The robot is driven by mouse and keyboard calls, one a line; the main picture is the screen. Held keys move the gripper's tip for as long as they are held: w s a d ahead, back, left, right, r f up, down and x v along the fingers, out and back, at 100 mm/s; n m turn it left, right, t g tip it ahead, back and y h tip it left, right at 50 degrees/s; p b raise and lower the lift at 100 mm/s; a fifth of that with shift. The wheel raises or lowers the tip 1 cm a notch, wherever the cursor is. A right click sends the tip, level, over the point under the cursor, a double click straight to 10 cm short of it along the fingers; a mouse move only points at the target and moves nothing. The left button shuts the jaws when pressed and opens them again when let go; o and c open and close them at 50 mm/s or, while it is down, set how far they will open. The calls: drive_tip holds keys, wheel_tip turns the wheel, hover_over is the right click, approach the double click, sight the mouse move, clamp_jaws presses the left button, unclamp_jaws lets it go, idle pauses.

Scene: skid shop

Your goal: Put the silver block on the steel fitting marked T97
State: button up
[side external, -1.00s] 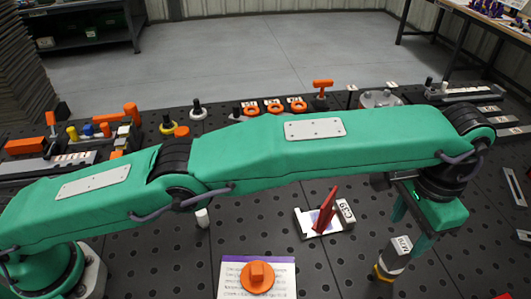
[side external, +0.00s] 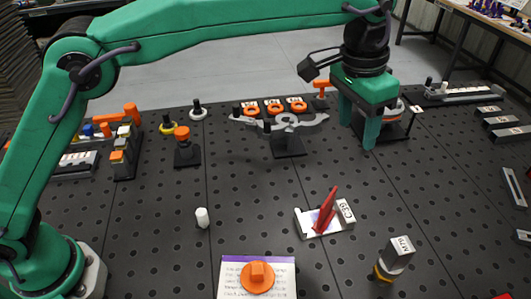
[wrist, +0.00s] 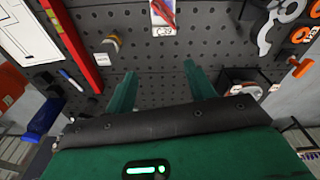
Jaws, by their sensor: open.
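My gripper (side external: 357,135) is open and empty, raised over the back right of the bench, its fingers pointing down. In the wrist view its fingers (wrist: 160,70) are apart with only dark bench between them. A grey block-like piece marked M70 (side external: 398,250) stands at the front right with a yellow band low on it; it also shows in the wrist view (wrist: 111,44). I cannot tell whether it is the silver block. A round metal fitting (side external: 392,110) is partly hidden behind my gripper; it shows in the wrist view (wrist: 246,88). No mark T97 is readable.
A grey clamp-shaped fitting (side external: 288,123) is left of my gripper.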

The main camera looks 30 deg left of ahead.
drive_tip(key=s+a+r+n+t, duration=0.1)
drive_tip(key=s+a+r+n, duration=0.2)
drive_tip(key=a, duration=0.9)
drive_tip(key=s+a+r+n+t, duration=0.1)
drive_tip(key=s+a+r, duration=0.3)
drive_tip(key=a, duration=0.8)
drive_tip(key=s+a+f+n+t, duration=0.1)
drive_tip(key=s+a+f, duration=0.4)
drive_tip(key=s+a, duration=0.2)
drive_tip(key=s+a+f+n+t, duration=0.1)
drive_tip(key=s+a+f, duration=0.3)
drive_tip(key=s+a, duration=0.3)
drive_tip(key=shift+s+f+n+t+y, duration=0.3)
drive_tip(key=shift+s+f+n+y, duration=0.1)
drive_tip(key=shift+s, duration=0.85)
